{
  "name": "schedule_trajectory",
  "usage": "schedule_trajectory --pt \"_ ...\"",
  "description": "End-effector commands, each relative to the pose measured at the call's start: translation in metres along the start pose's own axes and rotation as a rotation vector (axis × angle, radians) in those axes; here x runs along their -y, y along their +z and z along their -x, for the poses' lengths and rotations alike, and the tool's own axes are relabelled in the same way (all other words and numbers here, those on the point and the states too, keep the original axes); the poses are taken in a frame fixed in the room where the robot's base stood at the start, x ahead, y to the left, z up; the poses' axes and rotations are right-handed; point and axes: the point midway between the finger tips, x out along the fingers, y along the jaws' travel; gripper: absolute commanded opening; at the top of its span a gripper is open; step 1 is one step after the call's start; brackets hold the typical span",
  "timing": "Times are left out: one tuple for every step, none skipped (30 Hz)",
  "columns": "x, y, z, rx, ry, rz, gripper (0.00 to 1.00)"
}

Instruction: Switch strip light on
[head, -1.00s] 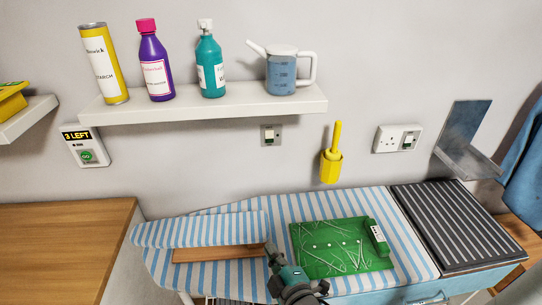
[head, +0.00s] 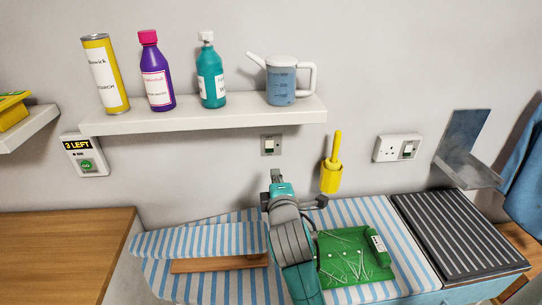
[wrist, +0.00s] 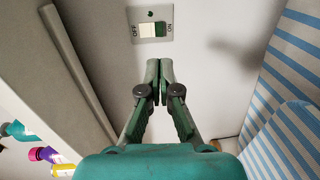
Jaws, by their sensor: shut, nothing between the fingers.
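A wall switch (head: 270,145) sits on a grey plate below the white shelf in the head view. In the wrist view the switch (wrist: 153,30) is marked OFF on its left and ON on its right. Its rocker shows a white part on the left and a dark green part on the right. My gripper (head: 276,175) is in front of the wall, just below the switch in the head view. In the wrist view my gripper (wrist: 159,72) has its fingertips together and empty, below the switch plate in the picture. I cannot tell the exact gap to the wall.
The shelf (head: 205,117) above holds bottles, a can and a jug. A long grey bar (wrist: 80,70) runs left of the switch in the wrist view. A yellow holder (head: 331,177) and a socket (head: 386,149) are to the right. The striped ironing board (head: 205,238) lies below.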

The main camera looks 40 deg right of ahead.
Motion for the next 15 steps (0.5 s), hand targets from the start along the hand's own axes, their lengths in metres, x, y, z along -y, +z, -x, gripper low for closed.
schedule_trajectory --pt "-0.001 0.001 -0.009 0.002 0.002 -0.001 0.0" --pt "-0.001 0.0 -0.015 0.001 0.001 -0.001 0.0" --pt "-0.001 0.0 -0.022 0.001 0.001 -0.001 0.0" --pt "-0.001 0.0 -0.028 0.001 0.001 -0.001 0.0" --pt "-0.001 0.001 -0.033 0.002 0.001 -0.001 0.0" --pt "-0.001 0.001 -0.041 0.001 0.001 -0.001 0.0" --pt "-0.001 0.001 -0.046 0.001 0.002 -0.002 0.0" --pt "-0.001 0.0 -0.052 0.0 0.001 -0.002 0.0" --pt "-0.001 0.0 -0.06 0.0 0.001 -0.002 0.0" --pt "-0.001 0.0 -0.065 0.0 0.001 -0.002 0.0" --pt "-0.001 0.0 -0.071 0.0 0.002 -0.002 0.0" --pt "-0.001 0.001 -0.078 0.001 0.001 -0.002 0.0" --pt "-0.001 0.001 -0.083 0.001 0.001 -0.002 0.0" --pt "-0.001 0.0 -0.088 0.001 0.001 -0.002 0.0" --pt "-0.001 0.0 -0.093 0.0 0.001 -0.002 0.0"
